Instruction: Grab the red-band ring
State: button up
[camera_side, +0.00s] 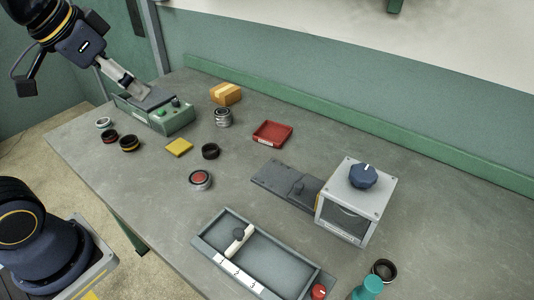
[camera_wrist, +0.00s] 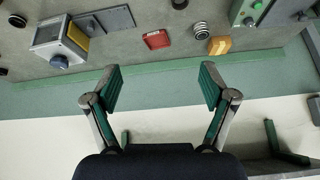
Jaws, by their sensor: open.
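A dark ring with a reddish band (camera_side: 110,136) lies at the left end of the grey table in the side view. It sits between a pale ring (camera_side: 103,122) and a black ring with a yellow band (camera_side: 129,143). I cannot see the red-band ring in the wrist view. My gripper (camera_side: 142,91) is over the green control box in the side view, behind and right of the red-band ring. In the wrist view its two fingers (camera_wrist: 161,86) are wide apart with nothing between them.
The green control box (camera_side: 168,118) stands beside the rings. A yellow-orange box (camera_side: 226,94), a ring stack (camera_side: 223,118), a red tray (camera_side: 272,133), a yellow pad (camera_side: 179,147) and a black ring (camera_side: 210,151) are farther right. A grinder (camera_side: 352,208) and grey tray (camera_side: 203,240) stand nearer the front.

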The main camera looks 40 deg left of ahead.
jog(key=w+a+r+n, duration=0.1)
jog(key=w+a, duration=0.5)
jog(key=a, duration=0.2)
jog(key=n+g+y, duration=0.1)
jog(key=n+g, duration=0.4)
jog(key=n, duration=0.2)
send_over(107, 131)
jog(key=s+d, duration=0.3)
notch_tip(107, 131, down, 16)
jog(key=f, duration=0.5)
jog(key=w+f, duration=0.1)
jog(key=f, duration=0.4)
jog(key=w+a+f, duration=0.1)
jog(key=f, duration=0.4)
jog(key=shift+w+f, duration=0.2)
jog(key=shift+f, duration=0.2)
jog(key=c, duration=1.3)
